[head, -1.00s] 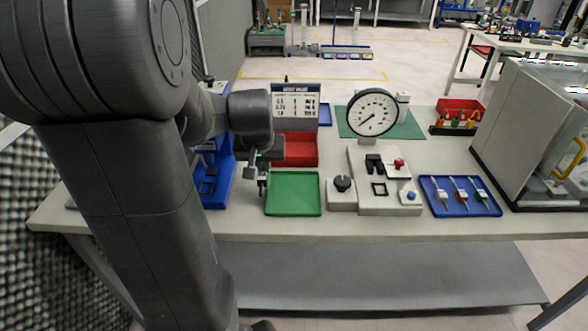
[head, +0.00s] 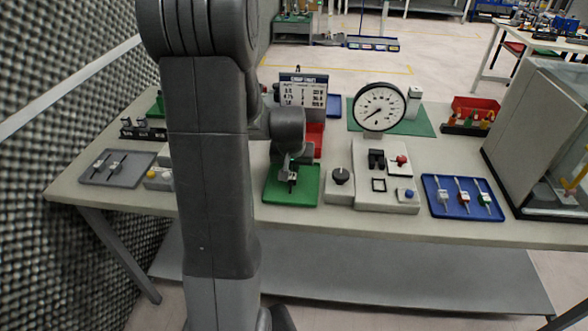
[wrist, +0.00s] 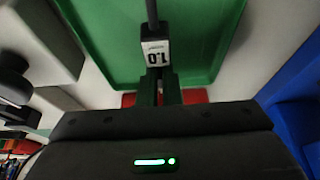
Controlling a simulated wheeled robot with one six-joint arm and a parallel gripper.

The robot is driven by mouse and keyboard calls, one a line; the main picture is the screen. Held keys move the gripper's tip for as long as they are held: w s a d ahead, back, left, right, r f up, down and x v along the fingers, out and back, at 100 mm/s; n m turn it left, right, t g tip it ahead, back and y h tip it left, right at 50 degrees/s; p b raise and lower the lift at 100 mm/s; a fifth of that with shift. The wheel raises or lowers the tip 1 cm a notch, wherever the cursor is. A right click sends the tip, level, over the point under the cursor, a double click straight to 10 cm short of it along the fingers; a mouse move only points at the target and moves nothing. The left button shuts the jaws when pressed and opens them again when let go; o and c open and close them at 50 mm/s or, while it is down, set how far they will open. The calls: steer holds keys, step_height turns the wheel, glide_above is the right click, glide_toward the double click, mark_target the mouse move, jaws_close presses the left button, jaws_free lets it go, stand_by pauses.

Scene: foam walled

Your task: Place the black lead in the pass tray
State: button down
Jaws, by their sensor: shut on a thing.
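My gripper (head: 291,183) is shut on the black lead, which shows in the wrist view as a white block marked 1.0 with a dark stem (wrist: 155,50). The jaws (wrist: 158,92) grip its near end. The green tray (head: 305,193), which I take to be the pass tray, lies under the gripper and shows below the lead in the wrist view (wrist: 105,35). The lead looks to be above the tray floor; I cannot tell the gap. In the head view my gripper hides most of the lead.
A red tray (head: 316,138) and sign (head: 303,92) stand behind the green tray. To the right are a grey fixture (head: 365,195), a dial gauge (head: 379,107) and a blue tray (head: 432,186) with three leads. A grey tray (head: 128,181) lies at left.

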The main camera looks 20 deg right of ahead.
mark_target(292, 182)
steer(key=shift+f, duration=0.55)
steer(key=shift+f, duration=0.1)
steer(key=c, duration=2)
jaws_free()
steer(key=shift+f, duration=0.15)
steer(key=shift+c, duration=0.2)
steer(key=o, duration=0.4)
steer(key=shift+o, duration=0.2)
steer(key=shift+r, duration=0.35)
steer(key=v, duration=1.1)
steer(key=shift+s+r, duration=0.15)
steer(key=shift+r, duration=0.2)
